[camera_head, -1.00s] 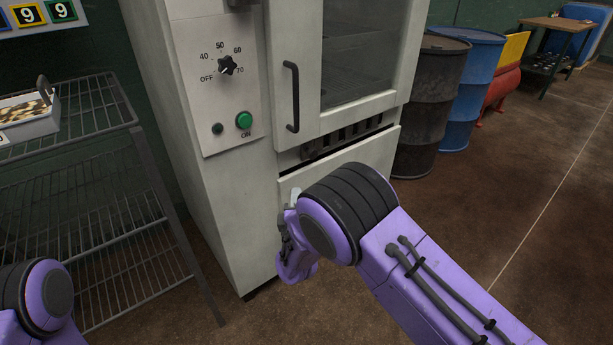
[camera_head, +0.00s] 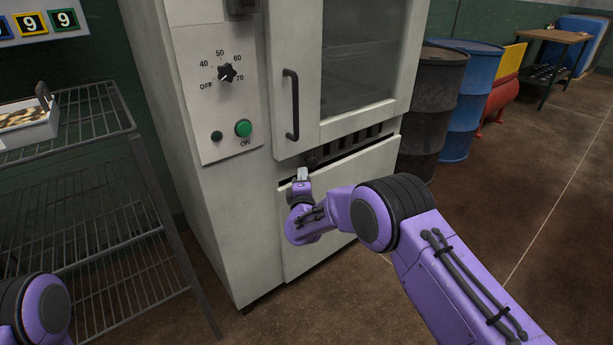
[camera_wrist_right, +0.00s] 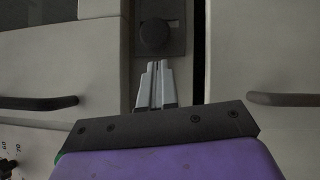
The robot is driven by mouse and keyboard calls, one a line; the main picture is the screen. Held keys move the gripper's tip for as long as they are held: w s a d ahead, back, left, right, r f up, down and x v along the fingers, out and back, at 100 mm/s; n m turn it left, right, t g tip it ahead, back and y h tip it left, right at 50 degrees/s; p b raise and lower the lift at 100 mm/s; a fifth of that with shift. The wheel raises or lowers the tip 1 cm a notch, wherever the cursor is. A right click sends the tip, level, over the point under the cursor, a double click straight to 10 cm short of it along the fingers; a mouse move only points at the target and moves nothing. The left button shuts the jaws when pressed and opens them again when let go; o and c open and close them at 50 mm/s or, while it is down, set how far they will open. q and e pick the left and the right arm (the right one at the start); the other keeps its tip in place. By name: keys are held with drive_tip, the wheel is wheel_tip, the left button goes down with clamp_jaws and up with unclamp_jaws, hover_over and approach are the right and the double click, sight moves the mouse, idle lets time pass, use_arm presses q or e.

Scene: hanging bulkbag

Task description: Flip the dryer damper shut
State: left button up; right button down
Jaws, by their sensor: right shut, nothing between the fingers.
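The dryer (camera_head: 210,200) is a tall pale cabinet with an upper glazed door and a lower panel. A dark strip with slots (camera_head: 350,142) runs between them, with a small dark knob-like part (camera_head: 309,159) at its left end, probably the damper control. In the right wrist view a round dark knob (camera_wrist_right: 155,34) sits on a dark plate. My right gripper (camera_head: 303,174) is shut and empty, just below that part. In the wrist view its fingertips (camera_wrist_right: 158,65) point at the knob's lower edge; contact is unclear. My left gripper is out of view.
The upper door's black handle (camera_head: 291,104) is above my right gripper. A dial (camera_head: 227,72) and green button (camera_head: 243,128) are on the control panel. A wire rack (camera_head: 100,210) stands left; drums (camera_head: 432,110) stand right. The floor at right is clear.

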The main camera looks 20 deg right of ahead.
sight(317, 163)
drive_tip(key=shift+w+d+r, duration=0.1)
drive_tip(key=shift+w+d, duration=0.25)
drive_tip(key=shift+d, duration=0.35)
drive_tip(key=d, duration=0.2)
drive_tip(key=w+d, duration=0.1)
drive_tip(key=d, duration=0.1)
drive_tip(key=shift+w+b, duration=0.2)
drive_tip(key=shift+b, duration=0.2)
drive_tip(key=shift+r, duration=0.15)
